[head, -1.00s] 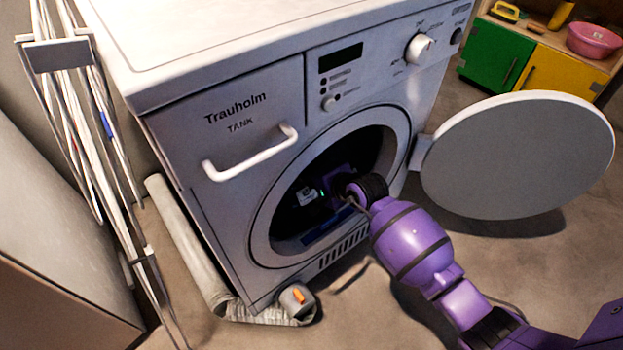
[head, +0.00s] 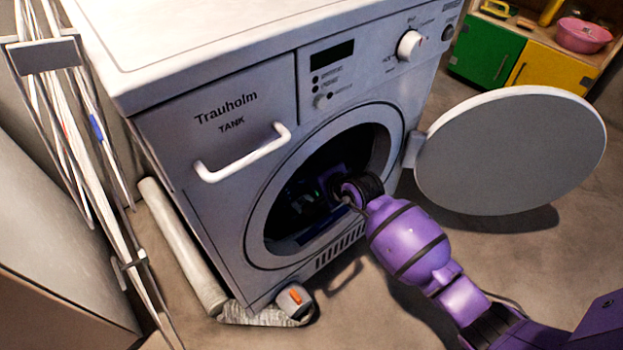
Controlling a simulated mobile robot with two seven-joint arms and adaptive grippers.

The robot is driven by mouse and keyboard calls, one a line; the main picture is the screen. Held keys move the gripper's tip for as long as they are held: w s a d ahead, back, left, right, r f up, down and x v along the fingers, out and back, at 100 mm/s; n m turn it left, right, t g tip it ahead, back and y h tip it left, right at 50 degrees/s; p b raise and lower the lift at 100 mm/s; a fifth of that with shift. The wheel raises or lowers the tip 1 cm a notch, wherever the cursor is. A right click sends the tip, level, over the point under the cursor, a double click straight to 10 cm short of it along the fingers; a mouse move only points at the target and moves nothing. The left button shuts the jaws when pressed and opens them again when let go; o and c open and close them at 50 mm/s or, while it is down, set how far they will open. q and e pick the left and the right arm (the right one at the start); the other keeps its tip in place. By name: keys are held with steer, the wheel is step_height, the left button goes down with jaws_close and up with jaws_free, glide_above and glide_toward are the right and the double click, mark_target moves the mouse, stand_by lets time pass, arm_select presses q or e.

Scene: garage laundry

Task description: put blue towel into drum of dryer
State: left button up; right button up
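The white dryer (head: 215,145) stands with its round door (head: 515,150) swung wide open to the right. The opening of its drum (head: 385,150) faces me and its inside is dark. My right arm comes in from the lower right and reaches through the opening. My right gripper (head: 305,203) is inside the drum, in deep shadow, and its fingers cannot be made out. A dark blue patch (head: 312,233) shows low in the opening, below the gripper. It may be the blue towel, but it is too dark to tell whether the gripper holds it. My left gripper is out of view.
A folded drying rack (head: 85,130) leans at the left. Green and yellow cabinets (head: 487,50) with a pink basin (head: 583,35) stand at the back right. Floor right of the dryer is clear.

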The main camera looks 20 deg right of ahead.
steer(key=v, duration=1.1)
steer(key=shift+r, duration=0.15)
steer(key=shift+s+d, duration=0.1)
